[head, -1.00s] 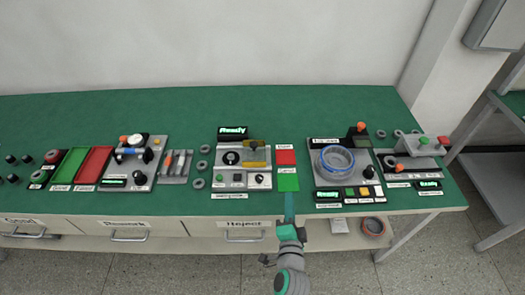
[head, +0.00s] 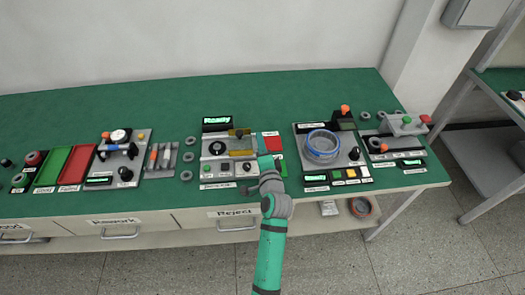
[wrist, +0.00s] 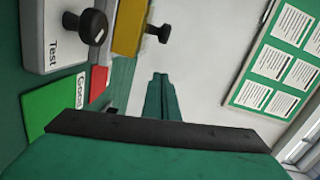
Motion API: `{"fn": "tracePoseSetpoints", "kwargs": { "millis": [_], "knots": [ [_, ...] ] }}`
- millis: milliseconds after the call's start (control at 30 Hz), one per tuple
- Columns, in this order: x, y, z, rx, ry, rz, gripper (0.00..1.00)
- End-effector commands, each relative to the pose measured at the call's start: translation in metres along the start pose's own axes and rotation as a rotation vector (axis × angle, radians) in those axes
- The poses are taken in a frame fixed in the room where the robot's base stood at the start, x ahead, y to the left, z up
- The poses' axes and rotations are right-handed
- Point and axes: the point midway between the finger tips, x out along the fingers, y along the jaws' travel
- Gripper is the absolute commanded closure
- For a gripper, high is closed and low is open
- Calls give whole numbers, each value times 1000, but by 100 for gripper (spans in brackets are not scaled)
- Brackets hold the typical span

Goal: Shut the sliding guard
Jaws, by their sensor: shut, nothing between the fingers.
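The yellow sliding guard (head: 241,154) is on the test station (head: 214,168) in the middle of the bench, to the right of a black round part. In the wrist view the guard (wrist: 130,25) is at the top, with a black knob (wrist: 160,32) on its side. My gripper (head: 264,158) is shut and empty. It is just right of the guard, near the red and green pads. I cannot tell how far the guard is slid.
A black-knobbed lever (wrist: 92,27) marked Test stands close to the guard. The red pad (head: 271,143) and green pad (wrist: 55,98) lie beside the station. A fixture with a blue ring (head: 322,143) stands to the right. A green Ready display (head: 216,120) is behind the guard.

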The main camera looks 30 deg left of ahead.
Motion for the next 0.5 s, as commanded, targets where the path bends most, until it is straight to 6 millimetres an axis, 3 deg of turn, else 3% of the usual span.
{"fn": "tracePoseSetpoints", "kwargs": {
  "millis": [100, 300, 500],
  "knots": [
    [19, -1, 4, -1, -2, -1, 100],
    [23, 0, 30, -2, 0, 1, 100],
    [25, 0, 38, -1, 1, 0, 100]
  ]
}}
